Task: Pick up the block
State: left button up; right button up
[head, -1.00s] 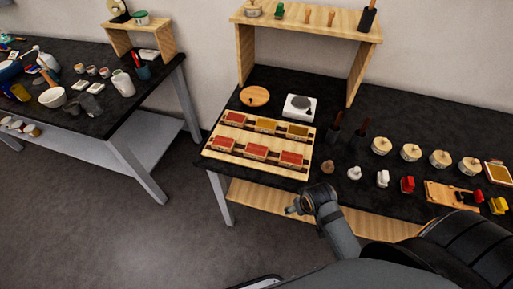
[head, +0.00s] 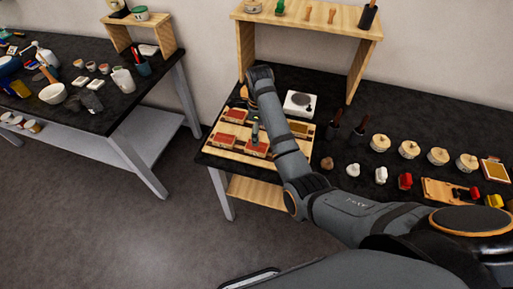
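A wooden tray (head: 212,152) on the right-hand black table holds two rows of small blocks. Red blocks show at the back left (head: 236,115), front left (head: 225,141) and front middle (head: 256,150). An ochre-topped block (head: 301,129) sits at the back right. My arm hides the front right block and most of the back middle one. My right gripper (head: 255,138) points down over the tray, just above or at the front middle red block. Its fingers are too small and dark to show whether they are open or touching. My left gripper is out of view.
A white device with a grey disc (head: 300,104) stands behind the tray, below a wooden shelf (head: 308,18). Dark-handled tools (head: 335,122), lidded pots (head: 409,150) and small stamps (head: 381,175) stand to the right. Another cluttered table (head: 120,105) is at the left.

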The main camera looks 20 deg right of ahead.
jog(key=r+m, duration=0.1)
jog(key=r, duration=0.1)
jog(key=p, duration=0.1)
send_over(257, 148)
jog(key=w, duration=0.1)
notch_tip(257, 148, down, 6)
jog(key=shift+a+r, duration=0.1)
jog(key=shift+r, duration=0.1)
jog(key=f+p, duration=0.1)
jog(key=f, duration=0.3)
jog(key=shift+s+d+f+p, duration=0.1)
jog(key=shift+d+p, duration=0.1)
jog(key=shift+p, duration=0.15)
jog(key=shift+f, duration=0.55)
jog(key=c, duration=1.3)
